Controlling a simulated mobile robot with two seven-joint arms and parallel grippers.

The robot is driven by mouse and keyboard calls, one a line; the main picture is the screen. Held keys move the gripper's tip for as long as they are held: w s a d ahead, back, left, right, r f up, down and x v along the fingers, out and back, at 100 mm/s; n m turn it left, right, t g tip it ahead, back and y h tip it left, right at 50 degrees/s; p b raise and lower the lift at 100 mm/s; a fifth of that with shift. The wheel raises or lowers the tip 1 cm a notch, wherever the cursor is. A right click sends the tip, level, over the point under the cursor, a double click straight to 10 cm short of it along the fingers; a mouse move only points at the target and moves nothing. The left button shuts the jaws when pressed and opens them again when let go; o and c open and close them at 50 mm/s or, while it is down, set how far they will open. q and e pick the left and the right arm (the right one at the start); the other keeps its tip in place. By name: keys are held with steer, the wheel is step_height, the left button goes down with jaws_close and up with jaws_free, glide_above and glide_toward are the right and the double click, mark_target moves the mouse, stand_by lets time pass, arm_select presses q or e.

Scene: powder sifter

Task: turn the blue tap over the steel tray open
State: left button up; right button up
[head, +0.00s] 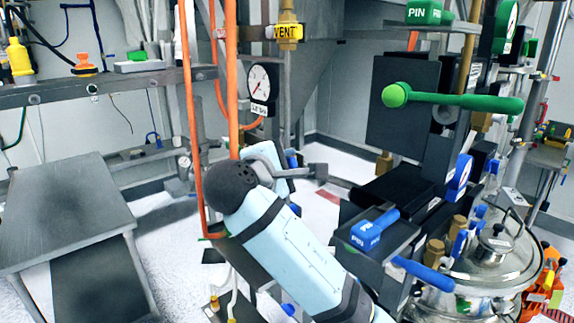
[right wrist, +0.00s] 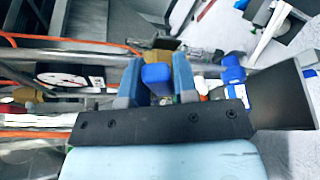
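My right arm, light blue, reaches up across the middle of the head view, and my right gripper (head: 298,168) is mostly hidden at its far end. In the right wrist view a blue tap handle (right wrist: 157,78) sits between the two fingers of my right gripper (right wrist: 158,70), close to both. I cannot tell whether the fingers press on it. A small piece of blue (head: 293,158) shows by the gripper in the head view. I cannot make out the steel tray for certain; the arm covers the area below the gripper. My left gripper is not in view.
A pressure gauge (head: 261,85) and orange pipes (head: 233,80) stand close behind the arm. A grey metal bench (head: 65,215) is at left. A green lever (head: 455,100), another blue valve (head: 374,229) and a glass-lidded vessel (head: 490,265) stand at right.

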steer(key=o, duration=0.3)
steer(key=b+v, duration=0.3)
steer(key=v, duration=1)
steer(key=shift+s+a, duration=0.25)
steer(key=shift+s, duration=0.15)
